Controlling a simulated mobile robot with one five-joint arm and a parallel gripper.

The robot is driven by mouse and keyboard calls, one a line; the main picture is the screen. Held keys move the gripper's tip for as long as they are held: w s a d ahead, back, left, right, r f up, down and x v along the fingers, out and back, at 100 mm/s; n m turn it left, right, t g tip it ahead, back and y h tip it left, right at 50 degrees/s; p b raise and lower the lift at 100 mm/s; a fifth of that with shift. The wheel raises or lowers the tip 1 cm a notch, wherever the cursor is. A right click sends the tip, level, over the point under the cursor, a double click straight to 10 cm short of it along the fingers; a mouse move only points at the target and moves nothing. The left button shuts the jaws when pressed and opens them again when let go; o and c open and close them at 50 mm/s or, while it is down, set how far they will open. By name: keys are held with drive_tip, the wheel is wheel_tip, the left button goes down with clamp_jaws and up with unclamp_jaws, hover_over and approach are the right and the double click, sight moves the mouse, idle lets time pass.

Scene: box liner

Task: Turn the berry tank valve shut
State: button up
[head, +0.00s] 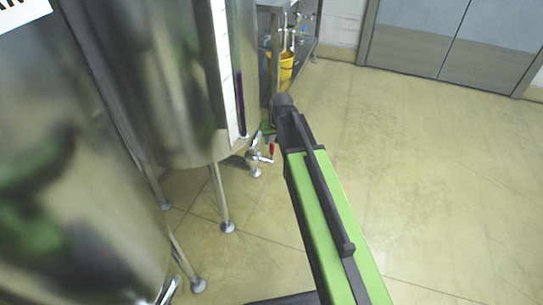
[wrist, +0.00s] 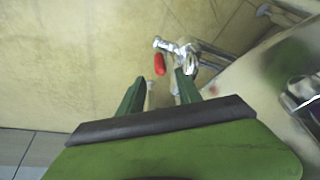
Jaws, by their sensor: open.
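The valve is a silver tap (head: 254,155) low on the front of the second steel tank (head: 165,80), with a small red handle (head: 271,149). In the wrist view the red handle (wrist: 159,63) hangs to the left of the silver valve body (wrist: 185,54). My gripper (wrist: 158,84) is open and empty, with its two green fingers pointing at the valve. The handle appears just beyond the fingertips, between their lines. Whether a finger touches the valve body cannot be told. In the head view my arm mostly hides the gripper.
Another steel tank (head: 60,190) stands close at the left, on thin metal legs. Grey cabinet doors (head: 450,40) line the back wall. The tan floor (head: 430,170) at the right is clear.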

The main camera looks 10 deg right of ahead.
sight(272, 145)
drive_tip(key=b+x, duration=0.6)
drive_tip(key=x, duration=0.3)
drive_tip(key=shift+r, duration=0.1)
drive_tip(key=shift+s, duration=0.1)
clamp_jaws()
idle(0.8)
